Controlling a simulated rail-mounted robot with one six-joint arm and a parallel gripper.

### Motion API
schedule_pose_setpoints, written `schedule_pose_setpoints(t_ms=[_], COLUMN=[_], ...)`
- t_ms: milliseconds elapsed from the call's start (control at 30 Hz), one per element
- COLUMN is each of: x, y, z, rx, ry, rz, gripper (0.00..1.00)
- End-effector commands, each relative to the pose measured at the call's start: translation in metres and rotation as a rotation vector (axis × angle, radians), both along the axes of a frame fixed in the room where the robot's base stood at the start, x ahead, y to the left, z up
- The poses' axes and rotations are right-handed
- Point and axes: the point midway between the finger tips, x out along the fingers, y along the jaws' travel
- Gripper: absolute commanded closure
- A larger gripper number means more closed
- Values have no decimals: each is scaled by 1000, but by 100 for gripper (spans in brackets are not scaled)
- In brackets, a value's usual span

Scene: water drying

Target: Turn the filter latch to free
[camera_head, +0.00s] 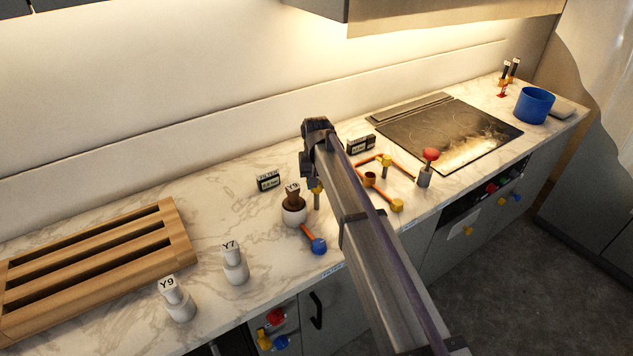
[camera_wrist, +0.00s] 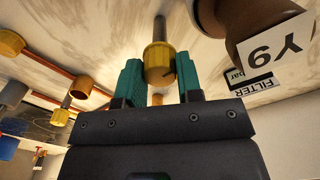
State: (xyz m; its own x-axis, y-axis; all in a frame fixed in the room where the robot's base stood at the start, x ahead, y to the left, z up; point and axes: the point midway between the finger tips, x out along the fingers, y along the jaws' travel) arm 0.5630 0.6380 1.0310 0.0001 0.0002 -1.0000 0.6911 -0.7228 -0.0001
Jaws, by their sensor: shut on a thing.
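A yellow knob on a metal post shows beside the FILTER sign (camera_head: 268,181) and the brown-topped Y9 vessel (camera_head: 293,210); I take it as the filter latch (camera_head: 317,187). In the wrist view the filter latch (camera_wrist: 158,62) sits between the two teal fingers of my gripper (camera_wrist: 158,78). My gripper is shut on the latch's yellow knob. In the head view my arm covers the fingers and part of the latch. The Y9 label (camera_wrist: 272,48) is close beside the right finger in the wrist view. The latch's exact turn angle cannot be told.
A blue knob on an orange lever (camera_head: 318,245) is at the counter's front edge. Orange pipes with yellow knobs (camera_head: 396,205) and a red-topped post (camera_head: 430,155) stand right of my arm. White Y7 (camera_head: 235,268) and Y9 (camera_head: 178,304) bottles and a wooden rack (camera_head: 176,236) are left.

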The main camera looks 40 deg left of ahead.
Motion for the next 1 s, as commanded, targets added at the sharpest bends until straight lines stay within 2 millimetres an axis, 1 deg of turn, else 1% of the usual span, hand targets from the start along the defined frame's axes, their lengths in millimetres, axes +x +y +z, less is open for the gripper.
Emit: schedule_pose_setpoints(t_ms=[33,67,300,533,667,767,1000], x=[0,0,0,0,0,0,0], y=[0,0,0,0,0,0,0], z=[0,0,0,1,11,30,91], rx=[0,0,0,0,0,0,0], ry=[0,0,0,0,0,0,0], rz=[-1,-1,0,1,1,1,1], gripper=[90,65,42,41,41,41,41])
